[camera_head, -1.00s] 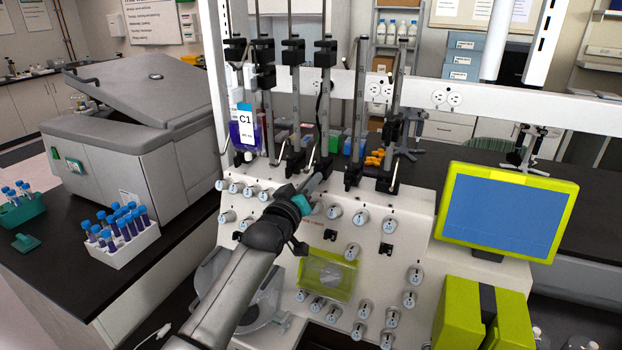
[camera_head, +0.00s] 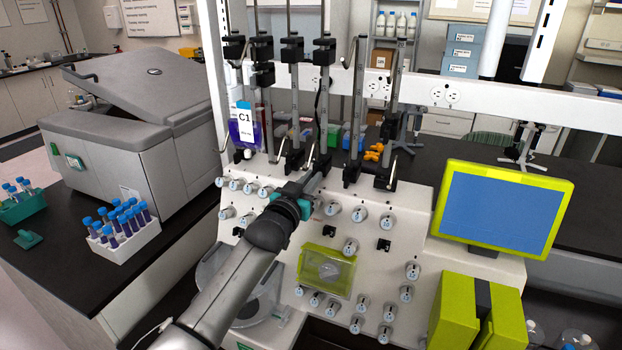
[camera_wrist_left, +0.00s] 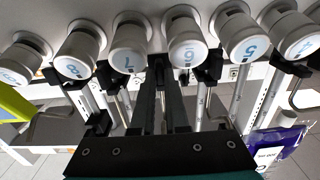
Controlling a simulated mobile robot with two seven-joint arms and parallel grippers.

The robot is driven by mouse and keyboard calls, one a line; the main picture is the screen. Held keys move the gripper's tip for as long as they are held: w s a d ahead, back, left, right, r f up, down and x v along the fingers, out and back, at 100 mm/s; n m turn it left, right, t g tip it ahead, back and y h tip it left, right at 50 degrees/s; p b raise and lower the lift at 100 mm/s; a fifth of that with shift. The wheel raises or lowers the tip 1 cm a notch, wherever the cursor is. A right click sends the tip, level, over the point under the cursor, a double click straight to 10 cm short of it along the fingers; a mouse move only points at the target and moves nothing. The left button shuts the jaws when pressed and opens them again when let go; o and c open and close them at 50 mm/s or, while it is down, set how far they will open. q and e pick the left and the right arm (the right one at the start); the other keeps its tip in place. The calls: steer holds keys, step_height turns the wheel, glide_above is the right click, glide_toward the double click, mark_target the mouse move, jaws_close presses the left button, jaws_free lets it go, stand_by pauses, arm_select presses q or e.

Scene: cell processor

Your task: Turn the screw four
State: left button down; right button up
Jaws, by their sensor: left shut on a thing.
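A row of white, numbered screw knobs crosses the top of the machine's white panel. The knob that seems to read 4 is at the right in the left wrist view (camera_wrist_left: 288,35); it is the fourth from the left in the head view (camera_head: 265,192). My left gripper (camera_head: 318,180) reaches up to this row further right. In the wrist view its dark fingers (camera_wrist_left: 168,82) run close together between the knobs marked 7 (camera_wrist_left: 130,42) and 6 (camera_wrist_left: 185,38). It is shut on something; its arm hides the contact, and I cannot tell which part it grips. My right gripper is not in view.
Black clamps on upright rods (camera_head: 293,100) stand close behind the knobs. A purple C1 bag (camera_head: 243,133) hangs at left. More knobs (camera_head: 350,247) and a green-framed window (camera_head: 326,270) lie below. A screen (camera_head: 505,208) stands right, a tube rack (camera_head: 140,240) left.

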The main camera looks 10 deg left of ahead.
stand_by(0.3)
arm_select(q)
steer(key=c, duration=1.2)
jaws_free()
steer(key=s+a, duration=0.3)
steer(key=s, duration=1.2)
